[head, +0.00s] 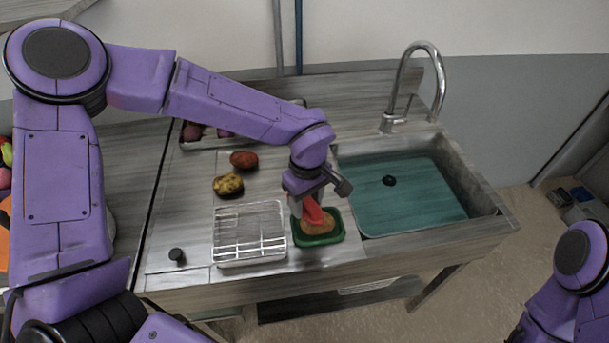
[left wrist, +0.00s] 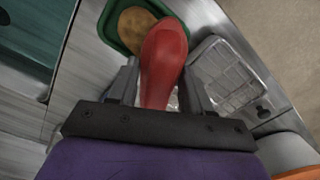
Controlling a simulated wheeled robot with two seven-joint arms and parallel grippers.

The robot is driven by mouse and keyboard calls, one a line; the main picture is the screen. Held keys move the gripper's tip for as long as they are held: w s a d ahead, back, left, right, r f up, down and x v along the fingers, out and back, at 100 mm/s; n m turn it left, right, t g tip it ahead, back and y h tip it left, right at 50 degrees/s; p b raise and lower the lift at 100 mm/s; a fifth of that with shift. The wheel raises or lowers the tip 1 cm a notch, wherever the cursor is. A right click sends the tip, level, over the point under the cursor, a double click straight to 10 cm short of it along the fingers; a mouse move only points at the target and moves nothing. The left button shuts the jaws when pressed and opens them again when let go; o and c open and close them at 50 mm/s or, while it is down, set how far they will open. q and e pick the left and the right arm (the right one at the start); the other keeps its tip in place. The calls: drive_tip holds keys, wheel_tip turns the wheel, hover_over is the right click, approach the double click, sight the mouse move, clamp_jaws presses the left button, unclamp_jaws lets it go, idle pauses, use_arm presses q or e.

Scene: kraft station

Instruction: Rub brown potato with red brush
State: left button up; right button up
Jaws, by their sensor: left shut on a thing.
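My left gripper (head: 305,192) is shut on the red brush (head: 312,211), which points down over the green tray. In the left wrist view the red brush (left wrist: 164,62) shows between the fingers of the left gripper (left wrist: 163,85). The brown potato (head: 318,226) lies in the green tray (head: 318,241); it also shows in the left wrist view (left wrist: 134,26), partly behind the brush. The brush head is at or just above the potato; I cannot tell whether they touch. My right gripper is out of view; only part of the right arm shows at the lower right.
A wire rack tray (head: 249,234) stands just left of the green tray. A yellowish potato (head: 228,184) and a reddish potato (head: 244,160) lie behind it. A sink (head: 405,195) with a tap (head: 398,88) is to the right. A small dark knob (head: 177,255) is at the front left.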

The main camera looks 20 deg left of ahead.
use_arm(q)
drive_tip(key=shift+r+p, duration=0.35)
drive_tip(key=shift+r, duration=0.45)
wheel_tip(320, 180, up, 3)
drive_tip(key=p, duration=0.3)
drive_tip(key=shift+p, duration=0.35)
drive_tip(key=shift+w+r, duration=0.1)
drive_tip(key=shift+r, duration=1)
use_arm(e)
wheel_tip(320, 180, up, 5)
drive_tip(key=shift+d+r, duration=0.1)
